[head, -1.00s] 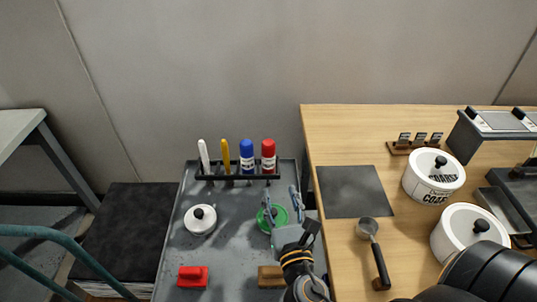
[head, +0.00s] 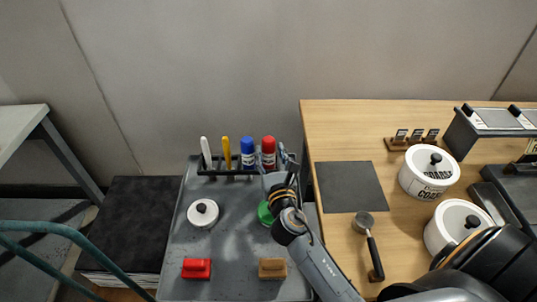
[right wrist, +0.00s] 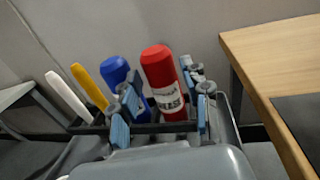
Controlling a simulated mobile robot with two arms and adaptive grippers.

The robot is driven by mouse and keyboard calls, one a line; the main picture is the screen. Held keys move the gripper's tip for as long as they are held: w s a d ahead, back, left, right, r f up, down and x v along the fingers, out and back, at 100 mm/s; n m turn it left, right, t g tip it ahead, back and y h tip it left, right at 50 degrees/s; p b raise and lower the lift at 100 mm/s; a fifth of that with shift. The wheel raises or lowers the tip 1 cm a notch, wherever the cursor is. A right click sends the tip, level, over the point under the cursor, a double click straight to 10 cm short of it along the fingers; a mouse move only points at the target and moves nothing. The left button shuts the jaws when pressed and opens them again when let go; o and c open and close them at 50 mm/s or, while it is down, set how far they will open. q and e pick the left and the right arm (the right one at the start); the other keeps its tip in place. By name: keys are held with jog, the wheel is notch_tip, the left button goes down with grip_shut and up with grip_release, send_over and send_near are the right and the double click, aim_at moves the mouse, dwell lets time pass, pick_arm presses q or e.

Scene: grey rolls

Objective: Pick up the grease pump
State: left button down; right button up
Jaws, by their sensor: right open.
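A red bottle (head: 268,147) with a white label stands upright in a dark rack (head: 207,172) at the back of the grey bench; in the right wrist view the red bottle (right wrist: 160,72) is close ahead. A blue bottle (head: 247,150) stands just left of it and also shows in the right wrist view (right wrist: 115,72). I cannot read from the labels which one is the grease pump. My right gripper (head: 278,163) is open, just in front of the red bottle. In the right wrist view its fingers (right wrist: 163,112) lie either side of the red bottle's lower part, and contact cannot be told.
A white tool (head: 205,151) and a yellow tool (head: 226,152) stand in the rack's left part. A white lidded pot (head: 203,213), a green round thing (head: 265,212), a red block (head: 197,268) and a brown block (head: 272,268) are on the bench. A wooden table (head: 330,130) adjoins right.

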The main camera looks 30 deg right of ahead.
jog(key=shift+w+d, duration=0.1)
jog(key=shift+w, duration=0.25)
jog(key=shift+c, duration=0.4)
jog(key=shift+r, duration=0.1)
jog(key=c, duration=0.9)
